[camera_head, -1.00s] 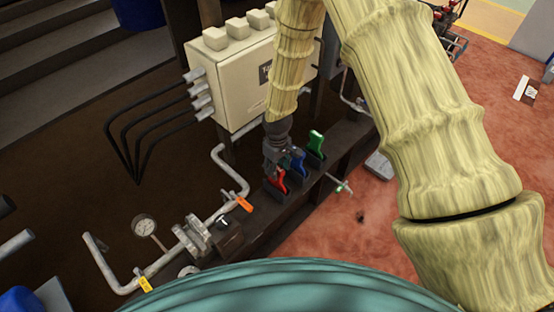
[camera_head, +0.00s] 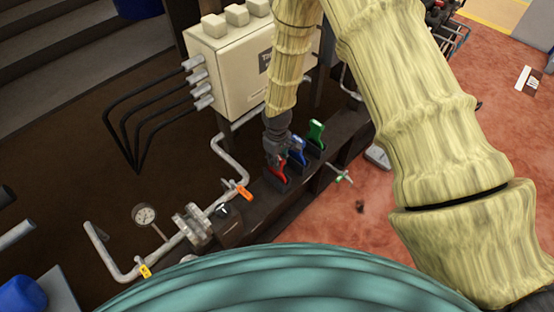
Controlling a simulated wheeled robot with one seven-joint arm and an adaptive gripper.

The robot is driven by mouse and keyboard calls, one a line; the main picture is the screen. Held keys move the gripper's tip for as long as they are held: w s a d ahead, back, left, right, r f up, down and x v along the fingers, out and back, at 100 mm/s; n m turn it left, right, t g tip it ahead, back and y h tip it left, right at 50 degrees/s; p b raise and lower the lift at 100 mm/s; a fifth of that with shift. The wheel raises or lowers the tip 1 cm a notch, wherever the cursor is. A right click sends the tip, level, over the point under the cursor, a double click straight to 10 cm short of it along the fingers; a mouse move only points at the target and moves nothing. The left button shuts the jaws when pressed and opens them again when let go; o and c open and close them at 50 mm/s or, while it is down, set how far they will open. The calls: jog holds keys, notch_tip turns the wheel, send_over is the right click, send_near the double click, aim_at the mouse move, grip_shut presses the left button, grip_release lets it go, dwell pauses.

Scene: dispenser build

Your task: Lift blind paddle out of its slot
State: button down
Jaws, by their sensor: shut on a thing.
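A row of three coloured paddles stands upright in slots in the dark skid beam: a red paddle (camera_head: 280,172), a blue paddle (camera_head: 298,153) and a green paddle (camera_head: 316,133). My gripper (camera_head: 275,160) points down at the red paddle, at the near-left end of the row, and is shut on its upper part. The gripper and the paddle's top overlap, so the exact finger contact is hidden. The red paddle's lower end appears still in its slot. The blue paddle is close beside the gripper on the right.
A cream junction box (camera_head: 232,75) with black cables stands behind my gripper. A grey pipe (camera_head: 228,150) with an orange tag (camera_head: 244,193) runs left of the paddles. A pressure gauge (camera_head: 145,215) is at lower left. A small green-handled valve (camera_head: 342,175) sits right of the beam.

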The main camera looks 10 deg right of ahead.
jog(key=shift+r, duration=0.15)
jog(key=shift+r+p, duration=4.2)
jog(key=shift+r, duration=1.35)
jog(key=shift+r+p, duration=1.85)
jog(key=shift+r, duration=0.5)
